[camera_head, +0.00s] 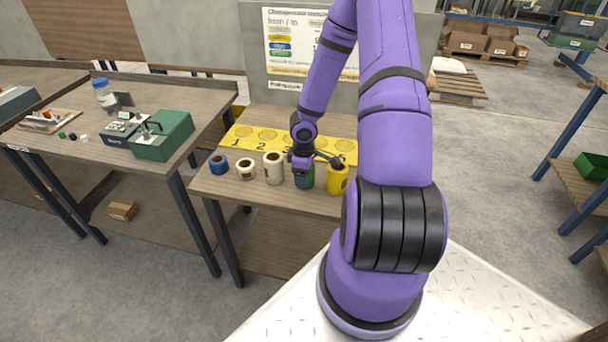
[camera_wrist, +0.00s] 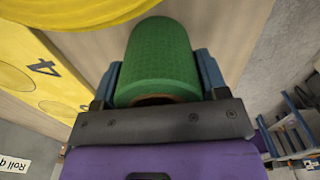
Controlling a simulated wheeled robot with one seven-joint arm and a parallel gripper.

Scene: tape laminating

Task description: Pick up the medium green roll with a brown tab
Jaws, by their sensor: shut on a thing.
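The green roll (camera_wrist: 160,55) lies between the two blue fingers of my gripper (camera_wrist: 160,80) in the wrist view. The fingers are shut on its sides. A brown rim shows at the end near the gripper; I cannot make out a brown tab. In the head view the green roll (camera_head: 306,181) is mostly hidden under my gripper (camera_head: 304,172), between a white roll and a yellow roll. I cannot tell whether the roll still touches the table.
A blue roll (camera_head: 218,164), a short white roll (camera_head: 245,169) and a taller white roll (camera_head: 273,168) stand to the left. A yellow roll (camera_head: 338,179) stands close on the right. A yellow numbered mat (camera_head: 236,136) lies behind them on the table (camera_head: 228,188).

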